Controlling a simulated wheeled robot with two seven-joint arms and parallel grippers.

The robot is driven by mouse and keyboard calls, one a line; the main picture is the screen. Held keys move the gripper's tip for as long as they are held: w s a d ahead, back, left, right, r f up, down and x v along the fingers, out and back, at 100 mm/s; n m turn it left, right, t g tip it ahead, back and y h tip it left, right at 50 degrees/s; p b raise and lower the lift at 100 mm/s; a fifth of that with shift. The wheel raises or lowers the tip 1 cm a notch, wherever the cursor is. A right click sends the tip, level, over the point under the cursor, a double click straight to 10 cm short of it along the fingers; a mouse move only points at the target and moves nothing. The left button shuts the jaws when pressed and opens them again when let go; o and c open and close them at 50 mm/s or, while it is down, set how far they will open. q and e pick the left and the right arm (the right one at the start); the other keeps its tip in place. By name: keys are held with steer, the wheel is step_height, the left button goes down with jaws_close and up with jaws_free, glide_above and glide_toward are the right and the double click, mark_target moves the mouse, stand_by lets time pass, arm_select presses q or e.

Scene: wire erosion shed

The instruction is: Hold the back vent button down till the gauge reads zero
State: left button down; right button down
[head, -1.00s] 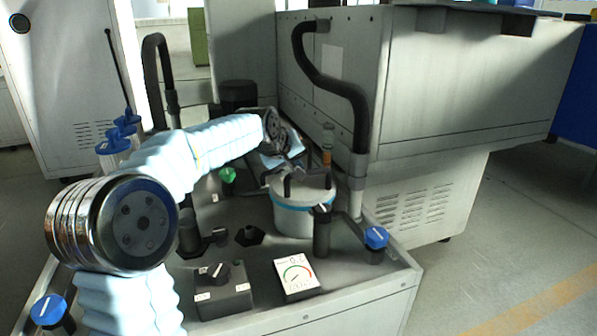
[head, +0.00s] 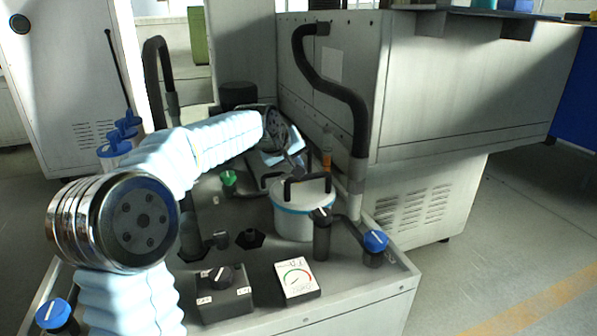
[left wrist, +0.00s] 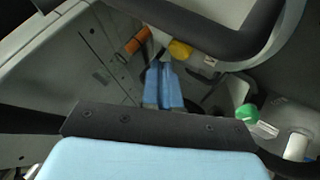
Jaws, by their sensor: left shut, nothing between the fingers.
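The white gauge (head: 297,278) with a coloured arc faces up at the front of the grey bench unit in the head view; its needle reading is too small to tell. My left arm reaches over the unit, and my left gripper (head: 292,162) is at the back, behind the white canister and partly hidden. In the left wrist view its blue fingers (left wrist: 163,88) are shut together and empty. A yellow knob or button (left wrist: 180,50) lies just beyond the fingertips; I cannot tell whether they touch, or whether it is the back vent button. My right gripper is not in view.
The white canister (head: 303,212) with black handles stands in front of my left gripper. A black hose (head: 345,90) runs down at the right. A green knob (head: 228,178), a blue knob (head: 375,241) and a grey switch box (head: 224,296) are also on the unit.

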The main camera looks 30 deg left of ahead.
arm_select(q)
steer(key=shift+r, duration=0.1)
step_height(320, 180, up, 3)
steer(key=p, duration=0.2)
steer(key=shift+p, duration=0.4)
steer(key=shift+r+p, duration=0.5)
steer(key=shift+r, duration=0.45)
steer(key=shift+f, duration=0.1)
